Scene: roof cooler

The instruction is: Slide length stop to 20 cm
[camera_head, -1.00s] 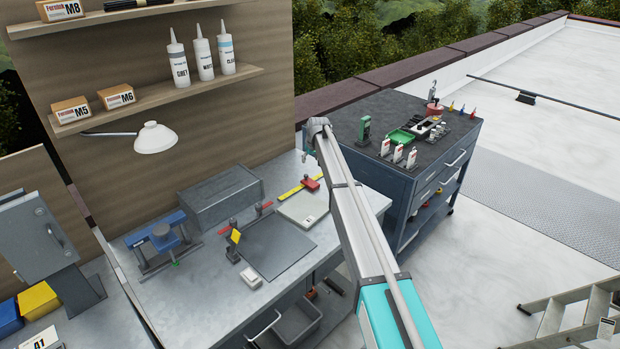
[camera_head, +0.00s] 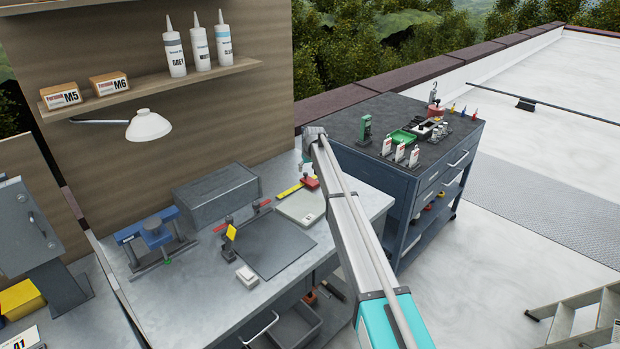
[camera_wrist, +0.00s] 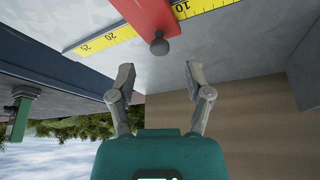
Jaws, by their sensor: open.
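The red length stop (camera_head: 309,182) sits on the yellow ruler (camera_head: 289,191) at the back right of the workbench. In the wrist view the red stop (camera_wrist: 140,14) lies across the yellow ruler (camera_wrist: 97,43), with a dark round knob (camera_wrist: 158,46) at its near end. The marks 20 and 25 show to the left of the stop and 10 to its right; the marks between are covered. My gripper (camera_wrist: 160,76) is open and empty, its fingers apart below the knob in the picture. In the head view the gripper is mostly hidden by my arm.
A pale square plate (camera_head: 301,207) lies beside the ruler, close to my arm. A grey box (camera_head: 217,196), a dark mat (camera_head: 268,246) and a blue vise (camera_head: 157,236) are farther left. A dark tool cart (camera_head: 385,177) stands right behind the bench.

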